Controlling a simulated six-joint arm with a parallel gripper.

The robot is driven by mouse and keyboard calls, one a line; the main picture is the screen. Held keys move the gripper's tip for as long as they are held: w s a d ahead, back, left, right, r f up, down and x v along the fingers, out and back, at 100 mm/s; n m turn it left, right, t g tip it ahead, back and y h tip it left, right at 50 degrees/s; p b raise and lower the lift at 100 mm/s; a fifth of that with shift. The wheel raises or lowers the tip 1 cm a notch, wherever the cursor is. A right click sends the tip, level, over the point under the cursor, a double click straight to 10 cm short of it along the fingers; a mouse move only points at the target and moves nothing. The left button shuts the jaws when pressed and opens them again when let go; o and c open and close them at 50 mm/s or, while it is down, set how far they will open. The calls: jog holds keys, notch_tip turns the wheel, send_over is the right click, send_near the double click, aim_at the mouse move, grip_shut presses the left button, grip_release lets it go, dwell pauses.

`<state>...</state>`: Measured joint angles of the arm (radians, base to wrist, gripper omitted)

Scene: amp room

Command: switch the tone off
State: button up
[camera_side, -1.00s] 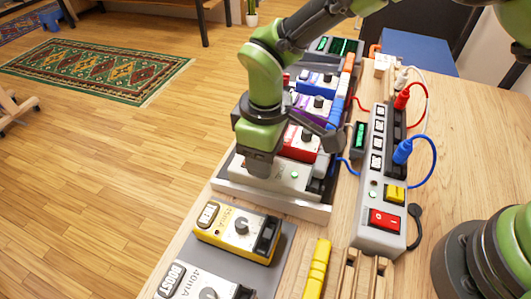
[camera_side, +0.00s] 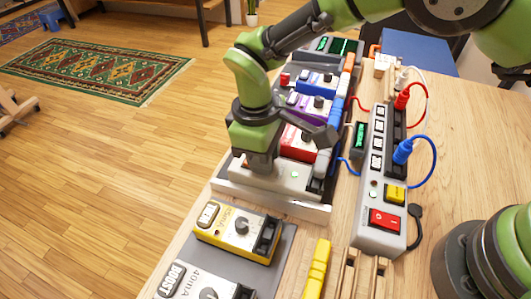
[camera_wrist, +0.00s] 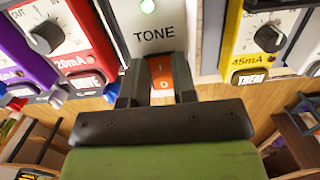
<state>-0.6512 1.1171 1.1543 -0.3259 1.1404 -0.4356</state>
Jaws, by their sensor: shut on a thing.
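The tone box is a pale grey pedal (camera_side: 300,178) in the side view, at the near end of the pedal row. An orange-red rocker switch (camera_wrist: 160,72) with I and O marks sits on the box below the label. My gripper (camera_wrist: 158,80) is shut on the switch, one finger on each side of it. In the side view my gripper (camera_side: 262,168) comes down on the box's left end and hides the switch.
A red pedal (camera_side: 298,146) and a purple pedal (camera_side: 312,108) stand behind the box. A yellow pedal (camera_side: 238,232) is in front. A power strip (camera_side: 375,220) with a red switch and plugged cables stands to the right. Wooden tabletop (camera_side: 470,150) is clear farther right.

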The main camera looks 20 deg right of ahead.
jog(key=shift+w+a+g+h, duration=0.15)
jog(key=shift+w+g+h, duration=0.05)
jog(key=shift+g+h, duration=0.4)
jog(key=shift+r, duration=0.1)
jog(key=o, duration=0.9)
jog(key=v, duration=0.6)
jog(key=shift+w+a+r, duration=0.1)
jog(key=shift+a+r, duration=0.05)
jog(key=shift+r, duration=0.55)
jog(key=shift+r, duration=0.1)
